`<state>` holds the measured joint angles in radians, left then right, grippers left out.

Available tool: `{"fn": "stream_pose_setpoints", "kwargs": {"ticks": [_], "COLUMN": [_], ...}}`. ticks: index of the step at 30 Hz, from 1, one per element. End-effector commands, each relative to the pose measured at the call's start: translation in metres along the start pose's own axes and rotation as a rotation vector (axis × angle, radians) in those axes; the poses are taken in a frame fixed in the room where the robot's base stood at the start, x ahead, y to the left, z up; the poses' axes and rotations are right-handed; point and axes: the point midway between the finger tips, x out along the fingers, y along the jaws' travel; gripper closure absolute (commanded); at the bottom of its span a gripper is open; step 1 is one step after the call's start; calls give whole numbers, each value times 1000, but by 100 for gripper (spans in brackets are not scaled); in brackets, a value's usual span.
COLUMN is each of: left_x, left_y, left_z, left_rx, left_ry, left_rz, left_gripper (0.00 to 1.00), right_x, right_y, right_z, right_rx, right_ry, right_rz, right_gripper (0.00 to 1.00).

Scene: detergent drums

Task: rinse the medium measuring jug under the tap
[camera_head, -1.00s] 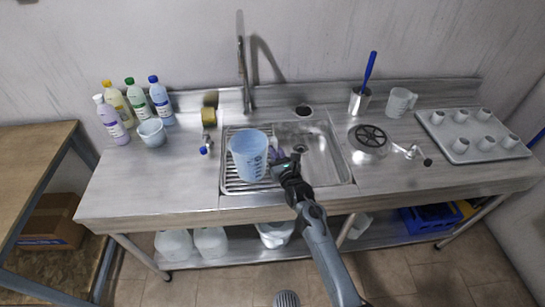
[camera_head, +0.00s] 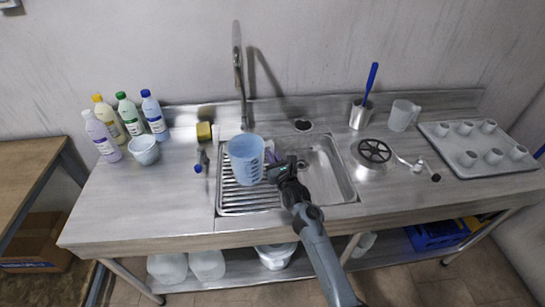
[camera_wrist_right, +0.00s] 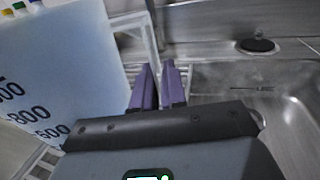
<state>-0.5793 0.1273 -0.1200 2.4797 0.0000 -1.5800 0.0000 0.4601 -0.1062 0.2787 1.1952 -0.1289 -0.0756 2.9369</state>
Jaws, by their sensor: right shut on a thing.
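A pale blue measuring jug (camera_head: 246,161) with dark graduation marks is at the left part of the sink, over the drain rack, with its top close to the tap's foot. Its wall with printed numbers fills the left of the right wrist view (camera_wrist_right: 60,75). My right gripper (camera_head: 283,165) is shut on the jug's handle (camera_wrist_right: 151,35), on the jug's right side; its purple fingers (camera_wrist_right: 159,85) show in the wrist view. The tall tap (camera_head: 239,70) rises behind the jug; no water shows. My left gripper is out of view.
The right sink basin (camera_head: 330,175) is empty. Bottles (camera_head: 130,117), a small light blue jug (camera_head: 143,150) and a yellow sponge (camera_head: 204,131) stand left.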

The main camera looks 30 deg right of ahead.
Motion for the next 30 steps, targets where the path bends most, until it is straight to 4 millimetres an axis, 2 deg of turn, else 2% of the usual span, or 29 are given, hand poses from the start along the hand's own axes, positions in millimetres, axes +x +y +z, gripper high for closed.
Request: {"fn": "stream_pose_setpoints", "kwargs": {"ticks": [30], "left_x": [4], "left_y": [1], "left_z": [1], "left_rx": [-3], "left_ry": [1], "left_rz": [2], "left_gripper": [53], "right_x": [0], "right_y": [0], "right_z": [-5], "right_rx": [1], "right_ry": [-1], "right_rz": [0], "right_gripper": [100]}}
